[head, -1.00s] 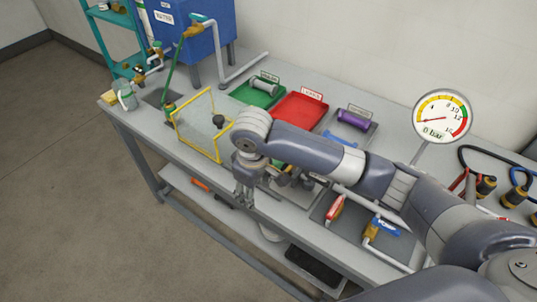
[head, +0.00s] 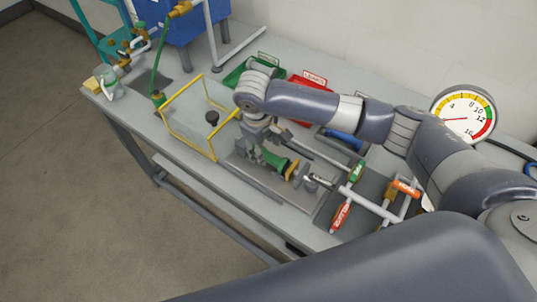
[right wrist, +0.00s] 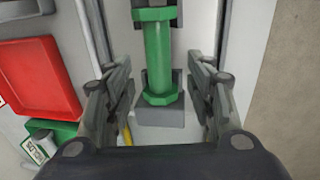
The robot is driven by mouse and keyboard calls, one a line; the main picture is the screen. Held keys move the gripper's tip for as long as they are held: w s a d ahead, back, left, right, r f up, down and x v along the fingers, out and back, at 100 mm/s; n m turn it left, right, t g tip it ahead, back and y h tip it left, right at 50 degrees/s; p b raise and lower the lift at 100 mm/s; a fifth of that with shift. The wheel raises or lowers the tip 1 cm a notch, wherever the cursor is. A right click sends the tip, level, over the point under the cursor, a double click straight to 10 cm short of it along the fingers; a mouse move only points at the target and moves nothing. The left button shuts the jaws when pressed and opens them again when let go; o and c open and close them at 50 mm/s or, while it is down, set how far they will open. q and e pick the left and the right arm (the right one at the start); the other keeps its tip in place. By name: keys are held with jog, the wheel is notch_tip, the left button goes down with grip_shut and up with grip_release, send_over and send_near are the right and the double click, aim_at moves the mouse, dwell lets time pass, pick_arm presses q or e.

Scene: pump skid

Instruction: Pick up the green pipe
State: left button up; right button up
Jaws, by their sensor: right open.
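The green pipe (head: 277,161) is a short, thick green piece with wider collars at its ends. It lies on a grey base plate (head: 268,192) on the bench. In the right wrist view the green pipe (right wrist: 158,58) runs up the middle, its near end at a grey block (right wrist: 160,113). My right gripper (head: 254,155) is over the pipe in the head view, partly covering it. In the wrist view its two fingers (right wrist: 160,100) stand wide apart, one on each side of the pipe, with gaps on both sides. My left gripper is out of view.
A yellow-framed clear guard (head: 187,125) stands left of the pipe. Red (head: 308,82) and green (head: 240,73) trays lie behind my arm. Valve pipework with a red handle (head: 341,217) and a pressure gauge (head: 464,116) are at the right. Bare bench shows along the front.

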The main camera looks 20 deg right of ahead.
aim_at(268, 154)
jog(key=f, duration=0.2)
jog(key=d+f+p, duration=0.1)
jog(key=f, duration=0.1)
jog(key=shift+w+f+p, duration=0.1)
jog(key=shift+f+p, duration=0.2)
jog(key=shift+f, duration=0.2)
jog(key=shift+c, duration=1.3)
jog(key=c, duration=0.5)
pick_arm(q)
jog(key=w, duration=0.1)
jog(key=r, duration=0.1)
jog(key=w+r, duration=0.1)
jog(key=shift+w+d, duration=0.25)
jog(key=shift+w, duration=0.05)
pick_arm(e)
grip_shut()
